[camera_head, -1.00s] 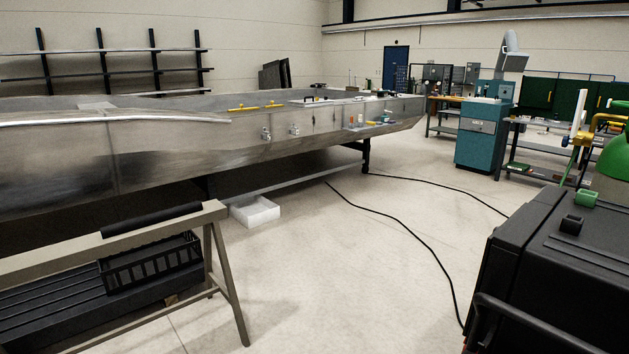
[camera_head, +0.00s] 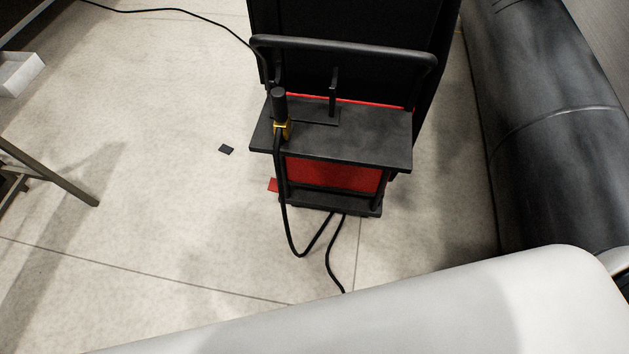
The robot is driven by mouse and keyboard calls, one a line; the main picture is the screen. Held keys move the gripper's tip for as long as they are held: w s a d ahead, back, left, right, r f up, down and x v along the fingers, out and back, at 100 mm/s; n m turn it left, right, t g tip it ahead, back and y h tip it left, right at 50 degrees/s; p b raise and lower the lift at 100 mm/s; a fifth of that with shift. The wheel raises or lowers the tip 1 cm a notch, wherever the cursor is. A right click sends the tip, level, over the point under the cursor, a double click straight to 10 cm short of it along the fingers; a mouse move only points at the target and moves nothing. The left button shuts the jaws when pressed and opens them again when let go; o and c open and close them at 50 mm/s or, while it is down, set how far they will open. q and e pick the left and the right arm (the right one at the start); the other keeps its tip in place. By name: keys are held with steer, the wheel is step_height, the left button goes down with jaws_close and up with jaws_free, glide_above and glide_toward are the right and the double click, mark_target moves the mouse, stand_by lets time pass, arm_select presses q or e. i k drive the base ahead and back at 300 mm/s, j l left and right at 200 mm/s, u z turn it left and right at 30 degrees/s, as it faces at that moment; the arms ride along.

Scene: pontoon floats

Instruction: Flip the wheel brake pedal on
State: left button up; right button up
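A black and red wheeled cart (camera_head: 348,140) stands on the floor in the upper middle of the head view, with a bent black handle (camera_head: 345,42) across it. A small red tab (camera_head: 272,185) sticks out low at the cart's left side, near the floor; it looks like the brake pedal. Its tilt, and so whether it is on or off, is too small to tell. The cart's wheels are not clearly visible. Neither of my grippers is in view.
A torch-like black handle with a yellow collar (camera_head: 282,130) stands at the cart's shelf, its cable hanging to the floor. A small dark flat piece (camera_head: 226,149) lies left of the cart. A trestle leg (camera_head: 50,175) stands far left. Floor between is clear.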

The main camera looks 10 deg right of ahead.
mark_target(273, 183)
steer(key=i+j+z, duration=0.1)
steer(key=z, duration=0.85)
steer(key=i+j+z, duration=0.1)
steer(key=j+z, duration=0.35)
steer(key=j, duration=0.5)
steer(key=k+j+z, duration=0.1)
steer(key=j+z, duration=0.4)
steer(key=j, duration=0.5)
steer(key=k+j, duration=0.1)
steer(key=j, duration=1.45)
steer(key=k, duration=0.05)
